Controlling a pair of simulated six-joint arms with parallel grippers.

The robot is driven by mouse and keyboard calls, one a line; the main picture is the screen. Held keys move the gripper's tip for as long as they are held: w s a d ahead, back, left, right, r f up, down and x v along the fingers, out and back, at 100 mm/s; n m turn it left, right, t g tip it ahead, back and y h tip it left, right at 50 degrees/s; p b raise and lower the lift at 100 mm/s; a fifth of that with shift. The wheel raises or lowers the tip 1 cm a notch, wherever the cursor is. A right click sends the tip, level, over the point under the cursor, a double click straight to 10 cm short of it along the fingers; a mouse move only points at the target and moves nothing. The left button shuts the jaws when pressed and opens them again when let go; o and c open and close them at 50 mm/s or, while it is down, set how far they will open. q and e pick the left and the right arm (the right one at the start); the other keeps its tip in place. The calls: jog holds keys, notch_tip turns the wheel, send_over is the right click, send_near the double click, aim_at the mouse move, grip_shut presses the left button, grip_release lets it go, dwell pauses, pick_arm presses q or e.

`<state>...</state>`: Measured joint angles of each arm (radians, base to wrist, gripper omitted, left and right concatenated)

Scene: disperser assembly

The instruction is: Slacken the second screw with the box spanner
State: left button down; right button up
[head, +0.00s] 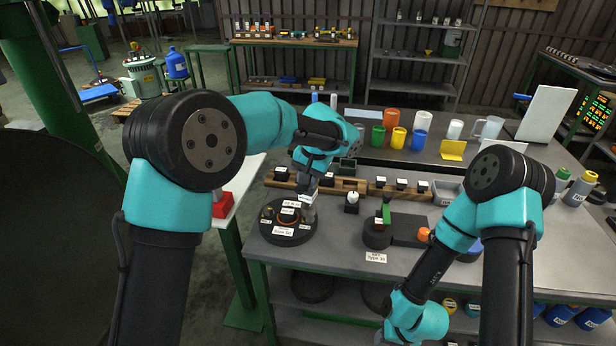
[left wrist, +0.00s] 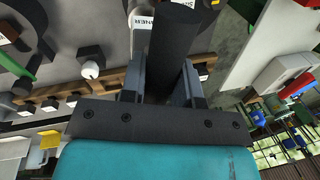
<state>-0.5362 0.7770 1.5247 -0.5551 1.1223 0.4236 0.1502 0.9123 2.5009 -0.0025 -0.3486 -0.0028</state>
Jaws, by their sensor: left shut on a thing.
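My left gripper (head: 308,190) points down over the right part of a dark round base (head: 270,236). In the left wrist view its two fingers (left wrist: 168,85) are shut on a thick dark cylinder, the box spanner (left wrist: 178,45); a white label beside it is partly readable. In the head view the spanner's lower part (head: 309,214) is at the base's right side; I cannot tell whether it touches a screw. The base carries small labelled parts and an orange ring (head: 289,214); the labels are too small to read, so I cannot pick out the second screw.
A wooden rack (head: 345,186) with labelled black holders runs behind the base. A small white-topped part (head: 352,199) stands right of the base, beside a dark fixture (head: 405,231) with a green piece. Coloured cups (head: 398,137) stand on the back bench. A red box (head: 222,206) sits at left.

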pick_arm(q)
jog(key=shift+f, duration=1.35)
jog(key=shift+n, duration=0.7)
jog(key=shift+n+g, duration=0.4)
jog(key=shift+n, duration=1.6)
jog(key=shift+d+n+g, duration=0.1)
jog(key=shift+n+g, duration=0.4)
jog(key=shift+n, duration=2.4)
jog(key=shift+m, duration=0.3)
jog(key=shift+r, duration=0.1)
jog(key=shift+r, duration=2.4)
jog(key=shift+w, duration=0.1)
